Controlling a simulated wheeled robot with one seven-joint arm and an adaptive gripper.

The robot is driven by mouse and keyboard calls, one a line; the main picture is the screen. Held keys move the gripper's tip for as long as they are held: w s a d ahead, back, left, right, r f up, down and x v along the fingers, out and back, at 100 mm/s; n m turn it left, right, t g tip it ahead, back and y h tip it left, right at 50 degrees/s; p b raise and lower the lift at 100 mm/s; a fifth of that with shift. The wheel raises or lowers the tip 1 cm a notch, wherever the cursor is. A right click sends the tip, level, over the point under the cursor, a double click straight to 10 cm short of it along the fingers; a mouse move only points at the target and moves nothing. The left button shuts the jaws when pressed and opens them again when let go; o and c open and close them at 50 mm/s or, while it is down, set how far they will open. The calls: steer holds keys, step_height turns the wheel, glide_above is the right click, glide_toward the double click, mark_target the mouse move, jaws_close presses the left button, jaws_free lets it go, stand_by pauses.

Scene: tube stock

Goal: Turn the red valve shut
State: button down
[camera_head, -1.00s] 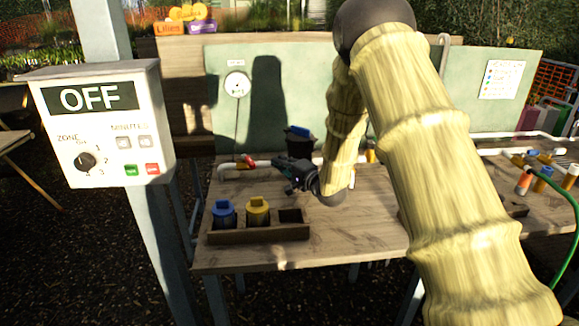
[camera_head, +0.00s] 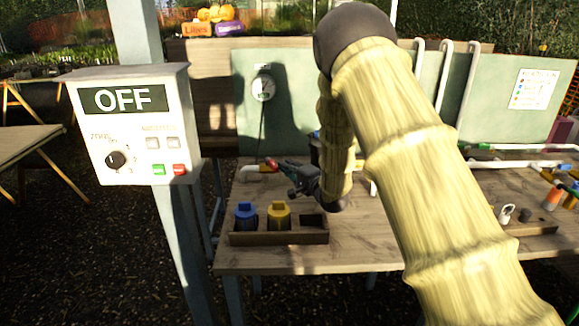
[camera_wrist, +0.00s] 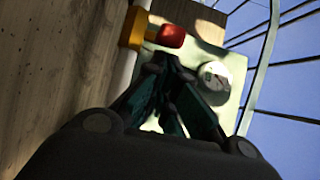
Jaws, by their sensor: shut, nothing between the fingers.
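The red valve handle (camera_head: 271,163) sits on the white pipe near the back left of the workbench. In the wrist view the red handle (camera_wrist: 171,36) shows just beyond my fingertips, next to a yellow-orange fitting (camera_wrist: 133,28). My gripper (camera_head: 287,166) is just right of the handle and points left towards it. In the wrist view my gripper (camera_wrist: 160,66) is shut with nothing between its fingers. I cannot tell whether the fingertips touch the handle. The round gauge (camera_head: 263,87) on the green board stands above the valve; its needle is too small to read.
A control box reading OFF (camera_head: 130,125) stands on a post at left. More pipes and fittings are at right.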

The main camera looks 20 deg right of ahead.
mark_target(278, 168)
steer(key=shift+s+a+m+h, duration=0.4)
steer(key=shift+a+m+h, duration=0.25)
steer(key=shift+h, duration=0.45)
steer(key=shift+s+a+b, duration=0.25)
steer(key=shift+a+b, duration=0.1)
steer(key=shift+a, duration=0.7)
